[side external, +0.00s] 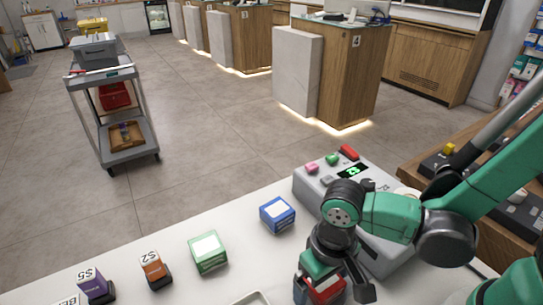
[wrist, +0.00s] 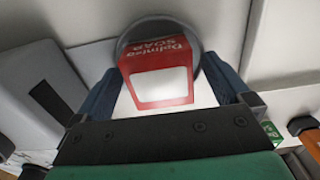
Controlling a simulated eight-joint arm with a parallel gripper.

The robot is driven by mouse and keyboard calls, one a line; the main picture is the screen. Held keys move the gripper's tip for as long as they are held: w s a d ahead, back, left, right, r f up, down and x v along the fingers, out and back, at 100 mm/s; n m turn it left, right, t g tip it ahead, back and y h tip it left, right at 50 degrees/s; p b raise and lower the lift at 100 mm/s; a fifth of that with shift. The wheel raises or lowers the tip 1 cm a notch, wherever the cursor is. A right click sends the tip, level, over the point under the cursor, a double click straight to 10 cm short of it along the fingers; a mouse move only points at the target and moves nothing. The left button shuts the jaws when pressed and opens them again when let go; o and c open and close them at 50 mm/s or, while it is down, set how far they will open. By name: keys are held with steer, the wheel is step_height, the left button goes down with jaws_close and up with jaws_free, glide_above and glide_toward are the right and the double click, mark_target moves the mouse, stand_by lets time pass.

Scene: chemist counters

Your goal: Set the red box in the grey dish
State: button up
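The red box (wrist: 158,58), with a white label and the word SOAP, shows between my fingers in the wrist view. The round grey dish (wrist: 124,43) shows behind and around its upper part. The box overlaps the dish; whether it rests on the dish floor I cannot tell. My gripper (wrist: 166,80) is open, with a clear gap between the box and the right finger. In the side external view my gripper (side external: 335,285) points down at the bottom edge, around the red box (side external: 326,289), which is partly hidden by the fingers.
A blue box (side external: 277,215), a green box (side external: 208,252), an orange S2 box (side external: 154,268) and a purple S5 box (side external: 94,285) stand left of my gripper on the white counter (side external: 235,220). A grey device (side external: 310,188) with buttons stands behind. A pale tray rim (side external: 252,298) shows at the bottom.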

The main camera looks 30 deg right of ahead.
step_height(320, 180, up, 12)
steer(key=r, duration=0.1)
steer(key=w+d+t, duration=0.2)
steer(key=d, duration=0.2)
steer(key=w+d+t, duration=0.2)
steer(key=d, duration=0.2)
steer(key=w+d+t, duration=0.2)
steer(key=d+t, duration=0.1)
steer(key=d, duration=0.2)
steer(key=shift+w+f, duration=0.1)
steer(key=shift+f, duration=0.05)
